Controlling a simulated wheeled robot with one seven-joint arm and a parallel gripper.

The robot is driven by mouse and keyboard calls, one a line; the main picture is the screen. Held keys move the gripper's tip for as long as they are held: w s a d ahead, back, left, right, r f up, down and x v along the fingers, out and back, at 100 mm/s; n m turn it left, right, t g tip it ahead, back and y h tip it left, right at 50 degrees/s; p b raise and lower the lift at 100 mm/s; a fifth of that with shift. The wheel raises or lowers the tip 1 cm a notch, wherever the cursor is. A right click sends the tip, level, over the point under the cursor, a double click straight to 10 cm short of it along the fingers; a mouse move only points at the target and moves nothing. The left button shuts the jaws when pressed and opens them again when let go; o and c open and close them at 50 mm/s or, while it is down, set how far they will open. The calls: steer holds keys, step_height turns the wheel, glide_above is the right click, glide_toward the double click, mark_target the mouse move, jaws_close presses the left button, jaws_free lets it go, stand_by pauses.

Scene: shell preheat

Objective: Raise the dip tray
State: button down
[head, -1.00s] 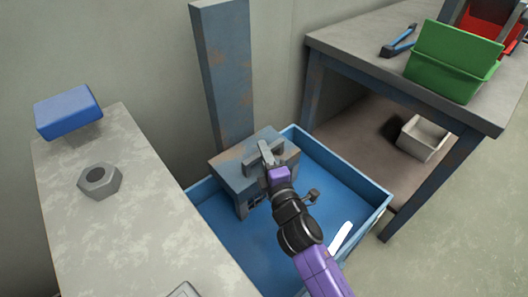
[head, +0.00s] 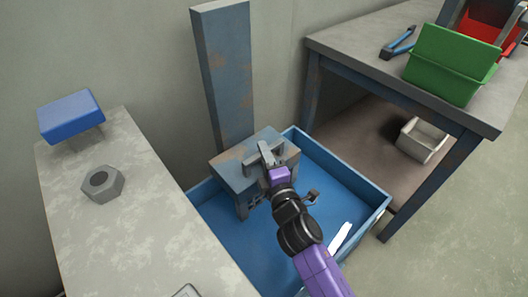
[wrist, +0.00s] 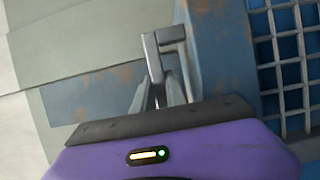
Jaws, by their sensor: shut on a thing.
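A worn blue-grey carriage block (head: 232,172) with a grey handle (head: 251,158) on top stands against an upright post (head: 222,80). Part of the dip tray's wire grid (head: 254,203) shows below the block, mostly hidden by the block and my arm. My gripper (head: 267,158) is shut on the handle. In the wrist view, the fingers (wrist: 162,90) close around the handle (wrist: 165,42), and the grid (wrist: 290,70) shows at the right over blue. The grid appears to sit inside the blue tank (head: 345,172); its exact height is hard to tell.
A grey bench (head: 125,220) at the left bears a large nut (head: 102,183) and a blue-topped block (head: 71,115). A table (head: 350,45) at the right bears a green bin (head: 452,62). A pale box (head: 421,138) sits on its lower shelf. Clear floor lies right.

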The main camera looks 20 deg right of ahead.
step_height(320, 180, up, 25)
steer(key=p, duration=2.3)
steer(key=c, duration=1.5)
jaws_free()
steer(key=shift+r, duration=0.15)
steer(key=shift+c, duration=0.2)
steer(key=shift+o, duration=0.9)
steer(key=shift+f, duration=0.2)
steer(key=s, duration=0.7)
steer(key=shift+s+a+b, duration=0.3)
steer(key=shift+s+b, duration=0.1)
steer(key=shift+b, duration=0.05)
